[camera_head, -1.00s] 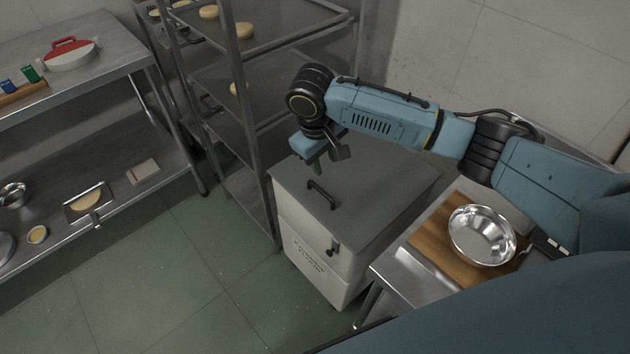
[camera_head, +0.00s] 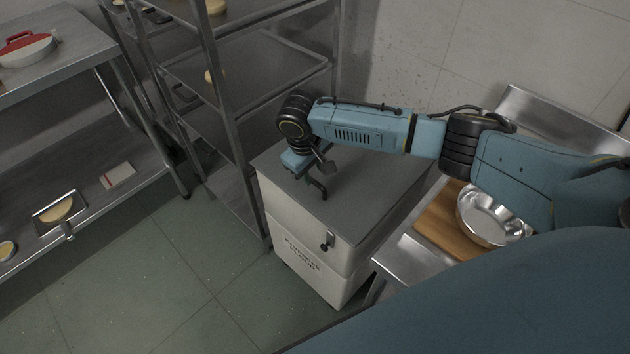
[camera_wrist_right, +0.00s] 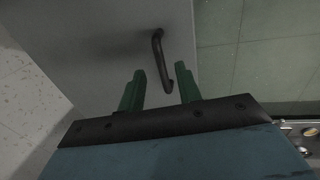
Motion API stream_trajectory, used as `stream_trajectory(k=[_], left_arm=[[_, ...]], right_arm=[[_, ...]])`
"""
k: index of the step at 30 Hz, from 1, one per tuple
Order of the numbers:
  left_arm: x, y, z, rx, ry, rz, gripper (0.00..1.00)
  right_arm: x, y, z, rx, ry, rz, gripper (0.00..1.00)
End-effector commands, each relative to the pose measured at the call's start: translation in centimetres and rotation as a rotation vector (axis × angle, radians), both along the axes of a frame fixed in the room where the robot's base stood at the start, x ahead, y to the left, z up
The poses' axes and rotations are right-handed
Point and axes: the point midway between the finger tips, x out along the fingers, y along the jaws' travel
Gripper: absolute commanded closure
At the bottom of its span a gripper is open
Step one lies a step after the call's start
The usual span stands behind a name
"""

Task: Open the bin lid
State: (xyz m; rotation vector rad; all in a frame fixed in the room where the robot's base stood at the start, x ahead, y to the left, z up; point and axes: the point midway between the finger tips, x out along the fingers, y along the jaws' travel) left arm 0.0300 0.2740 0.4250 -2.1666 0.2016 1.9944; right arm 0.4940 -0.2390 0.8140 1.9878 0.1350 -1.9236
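The bin (camera_head: 300,245) is a pale box with a flat grey lid (camera_head: 368,200), which lies shut. A dark bar handle (camera_head: 320,189) stands on the lid near its left front edge, and a black latch (camera_head: 327,241) is on the front face. My right gripper (camera_head: 298,172) is low over the lid, just behind the handle. In the right wrist view, its green fingers (camera_wrist_right: 160,72) are spread apart and empty. My left gripper is not in view.
A metal rack (camera_head: 235,100) stands close behind the bin on the left. A steel table with a wooden board (camera_head: 440,226) and metal bowl (camera_head: 490,215) adjoins on the right. A steel bench (camera_head: 110,140) stands far left. The green floor (camera_head: 170,260) in front is clear.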

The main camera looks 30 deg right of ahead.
Motion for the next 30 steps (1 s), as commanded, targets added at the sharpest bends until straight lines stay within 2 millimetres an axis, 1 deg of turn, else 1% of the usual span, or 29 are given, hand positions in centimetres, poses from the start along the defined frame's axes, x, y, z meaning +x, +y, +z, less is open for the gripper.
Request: stream_trajectory(k=[1, 3, 7, 13, 19, 27, 30], left_arm=[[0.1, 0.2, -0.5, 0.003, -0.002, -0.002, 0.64], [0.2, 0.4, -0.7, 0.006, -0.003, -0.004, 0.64], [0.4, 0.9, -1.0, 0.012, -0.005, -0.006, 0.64], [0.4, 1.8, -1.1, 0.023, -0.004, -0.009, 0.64], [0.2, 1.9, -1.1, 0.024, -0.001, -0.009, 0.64], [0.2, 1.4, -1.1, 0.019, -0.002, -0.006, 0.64], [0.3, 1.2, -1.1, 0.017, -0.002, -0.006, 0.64]], right_arm=[[0.0, -0.2, -1.2, -0.002, 0.001, -0.001, 0.66], [0.1, -0.4, -2.2, -0.002, 0.001, -0.001, 0.66], [0.2, -0.6, -3.4, -0.001, 0.001, 0.0, 0.66], [0.3, -0.8, -4.0, 0.0, -0.001, 0.001, 0.66], [0.3, -0.7, -4.0, 0.0, -0.001, 0.001, 0.66], [0.3, -0.7, -4.0, 0.0, -0.001, 0.001, 1.0], [0.3, -0.7, -4.0, 0.0, -0.001, 0.001, 1.0]])
